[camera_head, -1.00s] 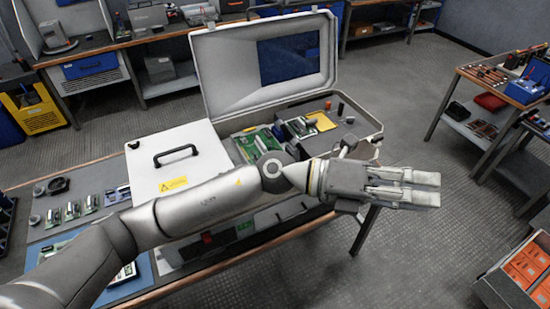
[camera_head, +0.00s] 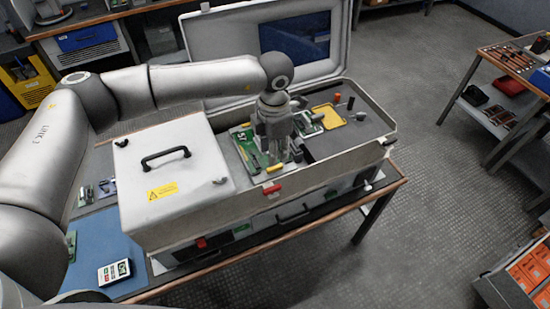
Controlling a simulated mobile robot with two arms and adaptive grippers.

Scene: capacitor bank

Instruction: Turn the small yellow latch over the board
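The green circuit board (camera_head: 245,146) lies in the open grey case (camera_head: 345,155) on the workbench. My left gripper (camera_head: 279,160) points down over the board's right part, its fingertips close to the board. Its fingers look close together, but I cannot tell whether they are open or shut, or whether they touch anything. The small yellow latch cannot be made out; the gripper covers part of the board. My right gripper is not in view.
A white box with a black handle (camera_head: 166,156) stands left of the board. The open case lid (camera_head: 335,40) rises behind. A yellow plate (camera_head: 328,117) and small knobs sit to the right. A red latch (camera_head: 272,189) is on the case's front edge.

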